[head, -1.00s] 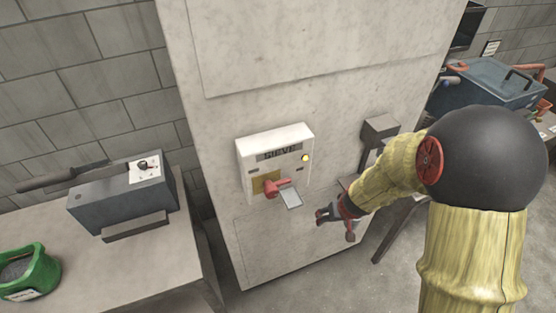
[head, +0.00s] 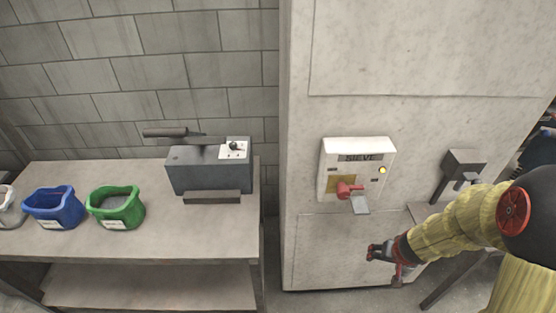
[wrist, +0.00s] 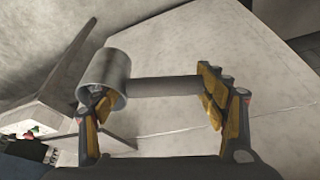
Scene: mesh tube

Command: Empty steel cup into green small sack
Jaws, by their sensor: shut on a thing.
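In the wrist view my gripper (wrist: 165,118) is shut on the steel cup (wrist: 106,72), a grey metal cylinder with a straight bar-like handle running between the fingers. The cup's contents cannot be seen. In the head view my gripper (head: 385,262) is low in front of the pale cabinet, and the cup is not clear there. The green small sack (head: 115,208) stands open on the bench at left, with grey material inside and a white label. My gripper is well to the right of it, apart.
A blue sack (head: 54,208) and a partly cut-off white sack (head: 9,208) stand left of the green one. A grey box with a lever (head: 208,172) sits on the bench (head: 180,228).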

